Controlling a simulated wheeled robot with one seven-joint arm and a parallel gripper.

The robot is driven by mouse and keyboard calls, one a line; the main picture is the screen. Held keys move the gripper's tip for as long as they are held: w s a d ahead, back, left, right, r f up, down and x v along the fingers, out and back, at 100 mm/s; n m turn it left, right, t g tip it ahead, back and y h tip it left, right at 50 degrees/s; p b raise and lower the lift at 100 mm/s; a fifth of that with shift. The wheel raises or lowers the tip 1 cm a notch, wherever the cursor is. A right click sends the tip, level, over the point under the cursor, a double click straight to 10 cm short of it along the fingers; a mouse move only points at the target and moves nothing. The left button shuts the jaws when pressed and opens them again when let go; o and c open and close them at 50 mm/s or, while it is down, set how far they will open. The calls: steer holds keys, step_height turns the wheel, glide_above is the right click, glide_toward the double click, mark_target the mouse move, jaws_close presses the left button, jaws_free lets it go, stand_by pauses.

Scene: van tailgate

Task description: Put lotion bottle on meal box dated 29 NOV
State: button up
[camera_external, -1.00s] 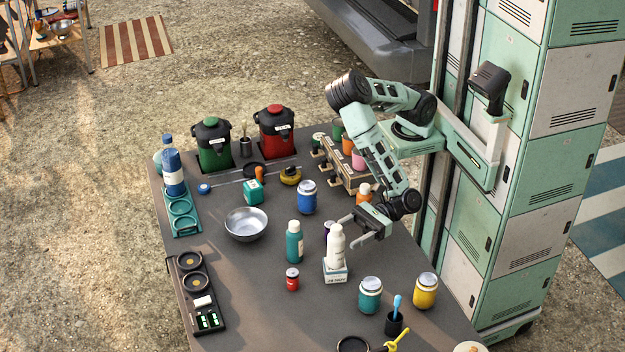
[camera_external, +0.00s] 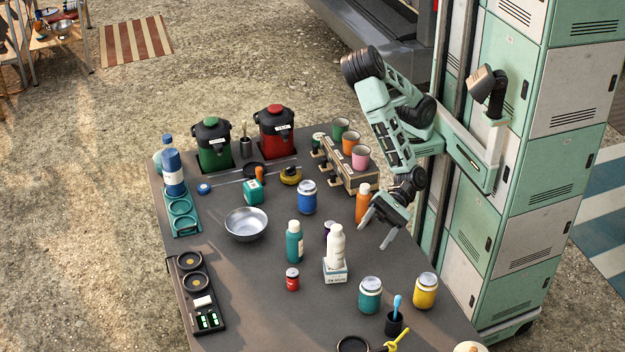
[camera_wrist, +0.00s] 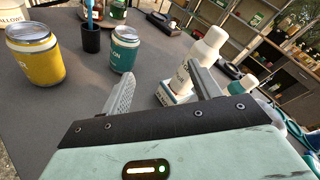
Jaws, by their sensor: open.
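A white bottle (camera_external: 336,246), which seems to be the lotion bottle, stands upright on top of a small white box (camera_external: 336,275) with a pale blue-green lower part, apparently the meal box. The date on the box is too small to read. In the wrist view the bottle (camera_wrist: 207,52) and box (camera_wrist: 165,92) show behind the right finger, which hides part of both. My gripper (camera_external: 377,234) is open and empty, to the right of the bottle and apart from it. The wrist view shows nothing between its fingers (camera_wrist: 160,72).
A teal bottle (camera_external: 294,246) and a red jar (camera_external: 292,280) stand left of the box. Teal (camera_external: 370,296) and yellow (camera_external: 425,291) jars stand in front to the right. An orange bottle (camera_external: 362,205) is close behind my gripper. Bare table lies right of the box.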

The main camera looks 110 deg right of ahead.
steer(key=s+d+n+g+h, duration=0.4)
steer(key=s+d+n+g, duration=0.2)
steer(key=d+n, duration=0.7)
steer(key=s+d+n+g+h, duration=0.5)
steer(key=s+d+n, duration=0.5)
steer(key=n, duration=0.6)
steer(key=d+g, duration=0.1)
steer(key=d, duration=0.1)
steer(key=shift+s+d+g, duration=0.3)
steer(key=shift+s+d, duration=0.05)
steer(key=shift+d, duration=0.05)
steer(key=shift+r, duration=0.1)
